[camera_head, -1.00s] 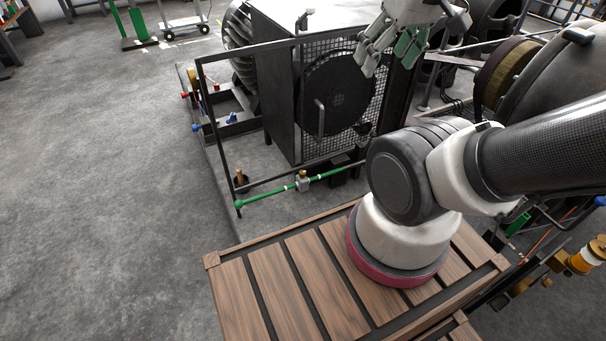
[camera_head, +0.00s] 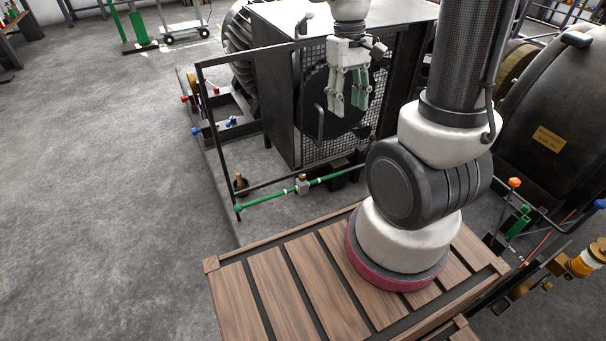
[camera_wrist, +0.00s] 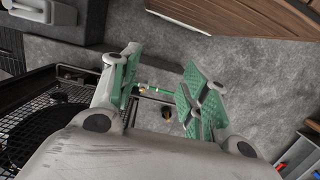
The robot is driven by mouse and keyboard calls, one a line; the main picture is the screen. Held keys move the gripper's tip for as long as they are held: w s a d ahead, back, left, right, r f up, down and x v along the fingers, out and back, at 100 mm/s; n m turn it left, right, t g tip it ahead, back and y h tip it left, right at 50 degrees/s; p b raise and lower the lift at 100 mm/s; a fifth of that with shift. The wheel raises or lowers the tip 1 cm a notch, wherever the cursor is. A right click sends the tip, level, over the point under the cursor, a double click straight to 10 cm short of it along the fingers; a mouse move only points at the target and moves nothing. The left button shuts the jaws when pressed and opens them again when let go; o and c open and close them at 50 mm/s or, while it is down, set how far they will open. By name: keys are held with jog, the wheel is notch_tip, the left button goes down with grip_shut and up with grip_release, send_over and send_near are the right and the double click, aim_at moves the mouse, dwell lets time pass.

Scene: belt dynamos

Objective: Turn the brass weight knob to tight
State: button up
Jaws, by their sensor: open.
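A green rod (camera_head: 270,196) runs low across the front of the black cage. A small grey weight (camera_head: 302,187) sits on the rod, with a small brass knob (camera_head: 302,176) on top. In the wrist view, the rod (camera_wrist: 160,92) shows small between my fingers, and a brass spot by it, apparently the knob (camera_wrist: 141,88), is near the left finger. How tight the knob is cannot be seen. My gripper (camera_head: 348,108) points down, open and empty, above and to the right of the weight, apart from it.
A black bar frame (camera_head: 200,110) stands around the rod, its top bar running near my gripper. The caged machine (camera_head: 275,110) stands just behind. Another brass piece (camera_head: 240,181) stands near the rod's left end. A wooden slatted platform (camera_head: 235,300) lies in front. Floor at left is clear.

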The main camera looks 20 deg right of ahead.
jog(key=w+f+n+g, duration=0.2)
jog(key=w+f, duration=0.4)
jog(key=f, duration=0.6)
jog(key=n+t, duration=0.4)
jog(key=n, duration=0.3)
send_over(303, 175)
jog(key=f, duration=2.3)
jog(key=shift+s+f, duration=0.2)
jog(key=shift+f, duration=0.1)
jog(key=shift+w+n, duration=0.25)
jog(key=shift+n, duration=0.25)
notch_tip(303, 175, down, 8)
jog(key=shift+s+r, duration=0.1)
jog(key=shift+s, duration=0.05)
jog(key=shift+c, duration=0.3)
grip_shut()
